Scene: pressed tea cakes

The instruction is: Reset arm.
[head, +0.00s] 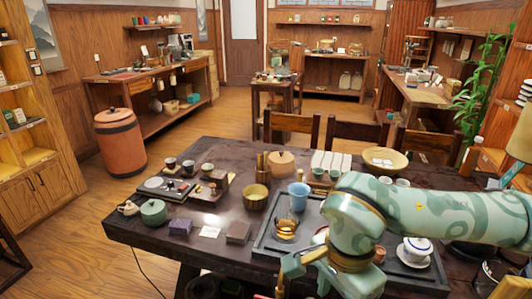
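My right arm, pale green with darker swirls, comes in from the right over the dark tea table (130,232). Its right gripper (310,272) points down near the table's front edge, over the near side of the dark tea tray (265,243). The wrist and the frame's lower edge hide much of the fingers, so I cannot tell whether they are open or shut or hold anything. My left gripper is not in view.
Close to the gripper are an amber glass vessel (285,229), a light blue cup (298,194) and a white lidded bowl (415,248). A green lidded pot (153,211) and a dark box (238,232) stand left. Chairs (291,127) line the far side.

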